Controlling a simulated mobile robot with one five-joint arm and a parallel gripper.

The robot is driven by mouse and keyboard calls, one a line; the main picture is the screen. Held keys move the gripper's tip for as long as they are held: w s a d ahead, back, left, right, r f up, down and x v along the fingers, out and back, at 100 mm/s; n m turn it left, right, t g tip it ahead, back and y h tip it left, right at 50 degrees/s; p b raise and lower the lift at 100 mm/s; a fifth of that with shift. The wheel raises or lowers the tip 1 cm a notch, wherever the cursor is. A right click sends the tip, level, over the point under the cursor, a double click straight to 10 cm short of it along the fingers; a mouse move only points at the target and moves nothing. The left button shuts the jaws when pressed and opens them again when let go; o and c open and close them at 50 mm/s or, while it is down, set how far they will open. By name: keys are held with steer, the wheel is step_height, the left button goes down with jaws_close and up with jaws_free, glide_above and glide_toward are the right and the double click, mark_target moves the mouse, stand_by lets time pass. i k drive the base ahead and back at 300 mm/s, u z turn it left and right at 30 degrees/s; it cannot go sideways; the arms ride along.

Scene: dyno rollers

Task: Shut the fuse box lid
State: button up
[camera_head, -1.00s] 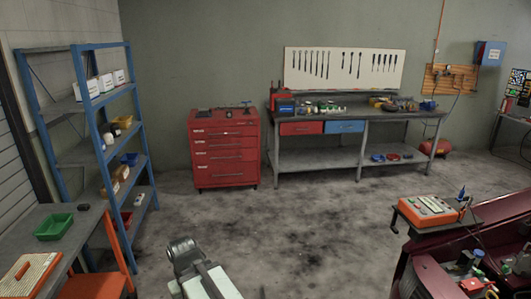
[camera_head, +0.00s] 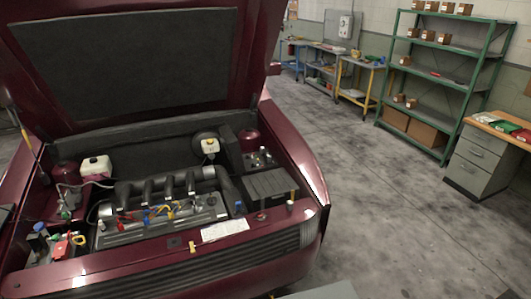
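A dark red car with its hood raised (camera_head: 125,60) fills the left half of the head view. In the right part of its engine bay is a small black box (camera_head: 262,161) with small pale parts showing in it, which looks like the fuse box. A dark panel (camera_head: 231,152) stands steeply at its left side and looks like its open lid; the hinge is too small to make out. My gripper is not in view. Only a pale piece of my arm (camera_head: 322,292) shows at the bottom edge, in front of the car.
A ribbed black box (camera_head: 270,187) lies in front of the fuse box. The engine (camera_head: 160,205) and a white-capped reservoir (camera_head: 210,147) are to its left. The floor right of the car is clear, up to a green shelf (camera_head: 436,80) and a drawer desk (camera_head: 480,160).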

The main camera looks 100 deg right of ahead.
mark_target(230, 142)
steer(key=z, duration=3.2)
steer(key=i, duration=1)
steer(key=u, duration=1.75)
steer(key=k, duration=0.9)
steer(key=z, duration=0.4)
steer(key=i, duration=0.25)
